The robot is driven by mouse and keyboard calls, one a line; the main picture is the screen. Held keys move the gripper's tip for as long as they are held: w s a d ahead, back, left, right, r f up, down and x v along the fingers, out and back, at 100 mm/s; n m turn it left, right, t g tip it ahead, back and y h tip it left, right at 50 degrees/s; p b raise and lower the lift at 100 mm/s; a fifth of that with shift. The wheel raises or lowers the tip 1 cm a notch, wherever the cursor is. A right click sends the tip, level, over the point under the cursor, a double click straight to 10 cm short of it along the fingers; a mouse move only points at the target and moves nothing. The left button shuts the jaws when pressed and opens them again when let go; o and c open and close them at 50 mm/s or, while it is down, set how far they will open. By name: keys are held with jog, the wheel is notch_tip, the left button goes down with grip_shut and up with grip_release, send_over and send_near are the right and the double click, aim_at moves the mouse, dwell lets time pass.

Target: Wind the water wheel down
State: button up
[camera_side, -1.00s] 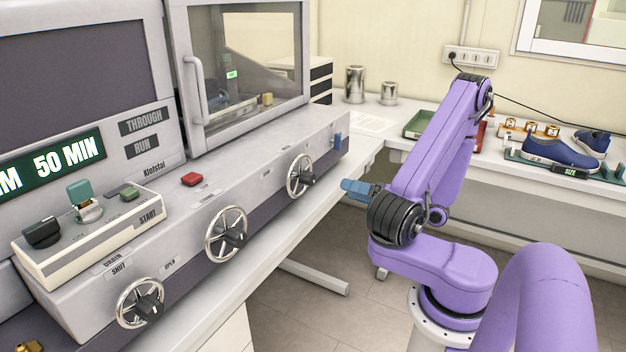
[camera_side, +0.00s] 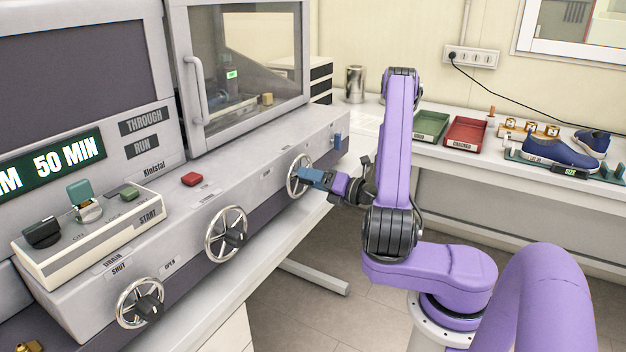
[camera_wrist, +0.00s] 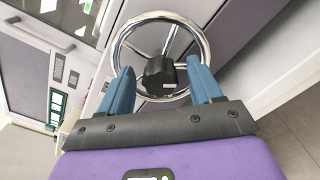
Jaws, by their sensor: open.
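Three chrome hand wheels with dark hubs sit along the front of the grey machine. The far wheel (camera_side: 291,183) is the one at my gripper (camera_side: 312,178). In the wrist view the wheel (camera_wrist: 203,42) fills the upper middle, and its black hub knob (camera_wrist: 160,73) lies between the two blue fingers of my gripper (camera_wrist: 162,80). The fingers are apart, one on each side of the knob, with a gap showing. Whether they touch it I cannot tell. The middle wheel (camera_side: 212,251) and the near wheel (camera_side: 120,308) stand free. Any label naming the water wheel is too small to read.
The machine's grey front (camera_side: 262,225) runs close beside the wheels. A control box (camera_side: 70,250) and a red button (camera_side: 192,179) sit on its ledge. A green tray (camera_side: 431,125), a red tray (camera_side: 466,133) and blue shoes (camera_side: 550,152) are on the back bench.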

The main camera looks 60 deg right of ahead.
jog(key=c, duration=1)
jog(key=shift+c, duration=0.2)
jog(key=shift+n, duration=0.3)
jog(key=n, duration=0.8)
jog(key=shift+a+n, duration=0.1)
jog(key=shift+n, duration=4.5)
